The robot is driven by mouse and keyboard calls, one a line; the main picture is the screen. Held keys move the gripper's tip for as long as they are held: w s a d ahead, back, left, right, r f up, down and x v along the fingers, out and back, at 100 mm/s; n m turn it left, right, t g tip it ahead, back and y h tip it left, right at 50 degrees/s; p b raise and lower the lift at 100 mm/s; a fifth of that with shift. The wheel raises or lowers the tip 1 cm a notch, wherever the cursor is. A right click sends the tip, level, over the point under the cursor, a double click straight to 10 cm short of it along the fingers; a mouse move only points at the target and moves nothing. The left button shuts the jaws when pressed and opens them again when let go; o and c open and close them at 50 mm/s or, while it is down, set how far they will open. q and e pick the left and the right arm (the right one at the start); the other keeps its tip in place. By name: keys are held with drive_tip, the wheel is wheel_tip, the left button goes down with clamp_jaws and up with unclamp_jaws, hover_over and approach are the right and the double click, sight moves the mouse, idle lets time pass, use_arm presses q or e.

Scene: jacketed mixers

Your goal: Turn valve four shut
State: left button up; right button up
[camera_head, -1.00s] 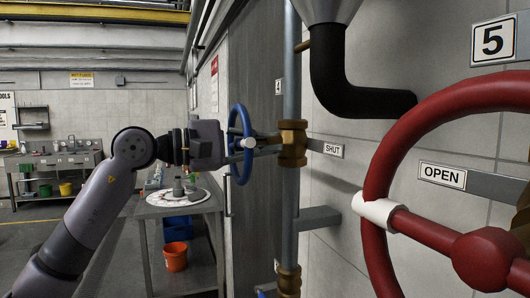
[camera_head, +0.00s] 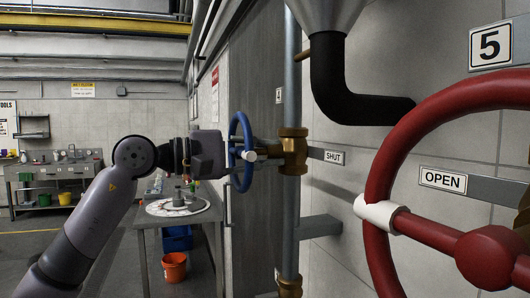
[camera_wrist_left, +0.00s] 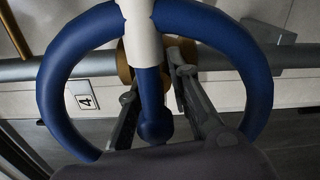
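Valve four is a blue handwheel (camera_head: 241,152) on a brass valve body (camera_head: 293,151) on a vertical grey pipe. A small "4" plate (camera_wrist_left: 85,101) shows beside it in the left wrist view. My left gripper (camera_head: 228,155) is at the wheel's face. In the left wrist view its two fingers (camera_wrist_left: 154,88) stand open on either side of the blue spoke and hub, with a visible gap at the right finger. My right gripper is not in view.
A large red wheel (camera_head: 400,215) with an OPEN plate (camera_head: 443,180) and "5" sign (camera_head: 490,44) stands close at right. A black elbow pipe (camera_head: 350,95) hangs above. A table (camera_head: 150,220) with a round white tray is behind my left arm; an orange bucket (camera_head: 174,267) is below.

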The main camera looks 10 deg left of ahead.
use_arm(q)
drive_tip(key=shift+o, duration=1.2)
drive_tip(key=shift+r, duration=0.1)
drive_tip(key=v, duration=1.2)
